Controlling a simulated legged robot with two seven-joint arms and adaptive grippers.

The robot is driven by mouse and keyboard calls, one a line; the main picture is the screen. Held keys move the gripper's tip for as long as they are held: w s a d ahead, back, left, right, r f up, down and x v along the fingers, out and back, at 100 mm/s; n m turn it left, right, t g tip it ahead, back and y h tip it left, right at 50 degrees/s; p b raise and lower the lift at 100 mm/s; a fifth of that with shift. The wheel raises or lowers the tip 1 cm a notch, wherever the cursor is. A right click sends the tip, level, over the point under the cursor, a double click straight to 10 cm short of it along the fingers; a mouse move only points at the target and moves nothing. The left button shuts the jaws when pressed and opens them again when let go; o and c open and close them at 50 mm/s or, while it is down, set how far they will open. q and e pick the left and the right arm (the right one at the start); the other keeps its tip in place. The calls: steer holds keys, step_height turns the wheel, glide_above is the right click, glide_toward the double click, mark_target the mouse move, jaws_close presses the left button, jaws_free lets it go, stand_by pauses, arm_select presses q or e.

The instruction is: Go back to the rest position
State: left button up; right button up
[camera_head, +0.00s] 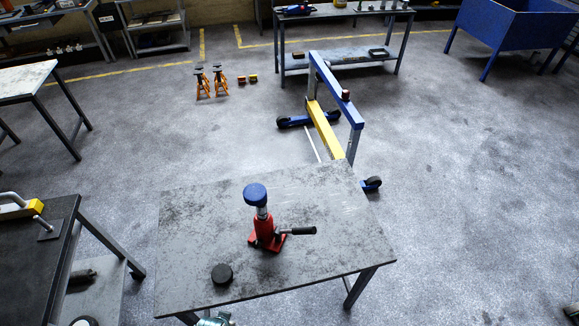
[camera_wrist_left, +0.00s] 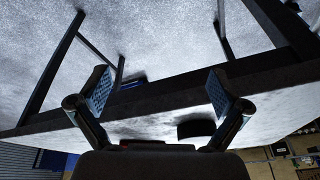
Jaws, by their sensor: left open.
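A red jack (camera_head: 264,232) with a blue round cap (camera_head: 256,194) stands upright on the grey table (camera_head: 330,220). Its black handle (camera_head: 300,231) points right. A black round puck (camera_head: 222,274) lies on the table near its front edge, apart from the jack; a dark shape that looks like this puck (camera_wrist_left: 197,129) also shows in the left wrist view. My left gripper (camera_wrist_left: 158,92) is open, with nothing between its fingers, near the table edge. In the head view only a small part of it shows at the bottom edge, in front of the table.
A blue and yellow wheeled frame (camera_head: 324,122) stands just behind the table. A dark bench (camera_head: 60,215) with a yellow tool is at the left. Orange stands (camera_head: 211,82) are on the floor farther back. The floor at the right is mostly clear.

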arm_select(q)
steer(key=s+f+g, duration=0.1)
steer(key=s+f, duration=0.2)
steer(key=f, duration=0.8)
steer(key=s+f, duration=0.3)
steer(key=f, duration=0.9)
steer(key=s+a+f+g+b, duration=0.1)
steer(key=s+a+f, duration=0.2)
steer(key=s+f, duration=0.9)
steer(key=s, duration=0.2)
steer(key=shift+s, duration=0.35)
steer(key=shift+a+f, duration=0.1)
